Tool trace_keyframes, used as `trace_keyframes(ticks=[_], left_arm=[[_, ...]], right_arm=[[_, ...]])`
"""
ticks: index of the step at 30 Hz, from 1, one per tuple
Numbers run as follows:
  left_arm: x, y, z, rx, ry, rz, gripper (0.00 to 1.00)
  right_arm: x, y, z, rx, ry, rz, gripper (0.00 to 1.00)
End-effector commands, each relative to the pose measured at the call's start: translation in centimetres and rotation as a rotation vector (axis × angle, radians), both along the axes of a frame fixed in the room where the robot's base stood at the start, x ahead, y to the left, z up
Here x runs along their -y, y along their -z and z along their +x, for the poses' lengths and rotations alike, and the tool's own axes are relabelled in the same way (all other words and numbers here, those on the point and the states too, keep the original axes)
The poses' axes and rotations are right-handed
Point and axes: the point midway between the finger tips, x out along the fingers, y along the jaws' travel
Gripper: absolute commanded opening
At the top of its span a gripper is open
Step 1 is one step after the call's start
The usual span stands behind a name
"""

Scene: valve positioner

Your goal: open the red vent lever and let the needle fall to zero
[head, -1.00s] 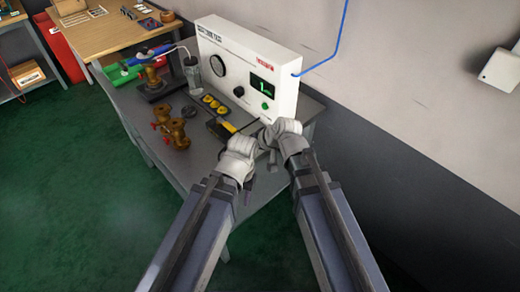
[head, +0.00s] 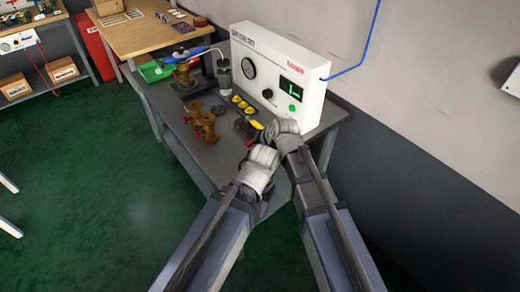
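A white test panel (head: 310,98) stands at the back of the grey bench. It carries a round dark dial (head: 249,68); its needle is too small to read. Brass valve bodies (head: 207,126) with small red parts stand at the bench's left front. I cannot tell whether any of these red parts is the vent lever. My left gripper (head: 250,178) is over the bench's front edge, right of the brass bodies. My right gripper (head: 270,137) is close in front of the panel, beside a yellow-and-black item (head: 249,128). The fingers of both are largely hidden by the wrists.
The panel has a lit green display (head: 291,87), a black knob (head: 267,93) and a green button (head: 292,108). Several yellow pieces (head: 242,105) lie before it. A clear cylinder (head: 224,75) stands at its left. A wooden table (head: 150,38) is behind. Green floor lies open at left.

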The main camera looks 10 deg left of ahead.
Motion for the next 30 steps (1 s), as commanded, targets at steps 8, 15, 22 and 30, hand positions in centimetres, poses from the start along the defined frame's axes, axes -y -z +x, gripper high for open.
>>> trace_keyframes(ticks=[8,15,22,30], left_arm=[[-0.01,0.0,-0.02,0.0,0.0,0.0,0.5],[-0.01,0.01,-0.02,0.0,0.0,0.0,0.5],[-0.01,0.0,-0.02,0.0,0.0,0.0,0.5],[-0.01,-0.32,-0.02,0.0,0.0,0.0,0.5]], right_arm=[[-0.32,-0.01,0.08,0.001,-0.002,0.001,0.0],[-0.49,-0.04,0.16,0.001,-0.003,0.004,0.0],[-0.62,-0.07,0.23,0.003,-0.004,0.007,0.0],[-0.58,-0.43,0.14,0.004,-0.004,0.008,0.0]])
